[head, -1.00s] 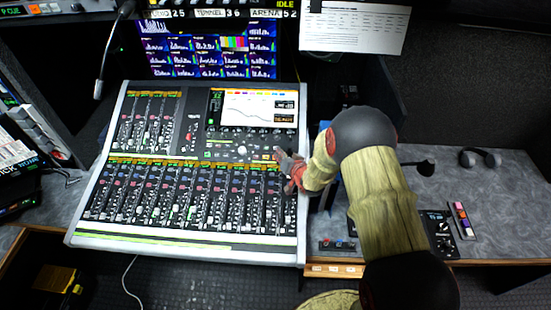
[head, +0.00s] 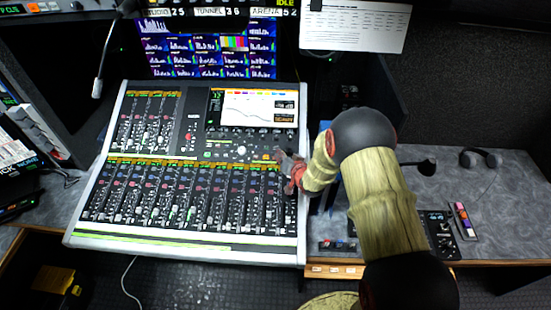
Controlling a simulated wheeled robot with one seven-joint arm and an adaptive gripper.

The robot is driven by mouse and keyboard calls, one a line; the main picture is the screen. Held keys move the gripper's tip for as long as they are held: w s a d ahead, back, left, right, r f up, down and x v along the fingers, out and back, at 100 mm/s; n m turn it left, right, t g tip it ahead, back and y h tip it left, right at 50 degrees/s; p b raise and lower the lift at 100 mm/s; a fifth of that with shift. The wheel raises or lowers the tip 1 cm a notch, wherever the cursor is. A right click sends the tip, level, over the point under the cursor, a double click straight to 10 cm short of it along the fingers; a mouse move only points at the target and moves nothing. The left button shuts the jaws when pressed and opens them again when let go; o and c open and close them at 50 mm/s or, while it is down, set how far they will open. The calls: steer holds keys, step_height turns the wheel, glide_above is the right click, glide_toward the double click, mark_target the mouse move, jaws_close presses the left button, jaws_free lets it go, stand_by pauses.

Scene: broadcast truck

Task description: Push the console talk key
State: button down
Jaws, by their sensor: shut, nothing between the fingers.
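The mixing console (head: 150,240) is a large white-framed desk with rows of faders, knobs and a small screen (head: 259,107). My gripper (head: 281,157) is shut and empty, over the right side of the console, just below the screen. Its red and grey fingers point left toward the panel's small buttons. A small orange-lit key (head: 267,156) shows just left of the fingertips. I cannot tell whether the fingertips touch the panel or any key. The talk key's label is too small to read, and my gripper hides part of the panel's right edge.
A monitor (head: 208,45) stands behind the console. Headphones (head: 480,158), a small control box (head: 437,228) and coloured markers (head: 464,219) lie on the grey desk at right.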

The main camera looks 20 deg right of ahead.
mark_target(279, 164)
steer(key=shift+s+a+r+p, duration=0.1)
steer(key=shift+s+r+p, duration=0.25)
steer(key=shift+r+p, duration=0.35)
steer(key=shift+r, duration=0.2)
steer(key=shift+s+a+r+p, duration=0.1)
steer(key=shift+s+r+p, duration=0.15)
steer(key=shift+r, duration=0.25)
steer(key=shift+s+a+r+p, duration=0.1)
steer(key=shift+r+p, duration=0.25)
steer(key=shift+r, duration=0.15)
steer(key=shift+s+a+r+p, duration=0.1)
steer(key=shift+s+r+p, duration=0.3)
steer(key=shift+r+p, duration=0.35)
steer(key=shift+s+a+r+p, duration=0.1)
steer(key=shift+s+r+p, duration=0.3)
steer(key=shift+r, duration=0.55)
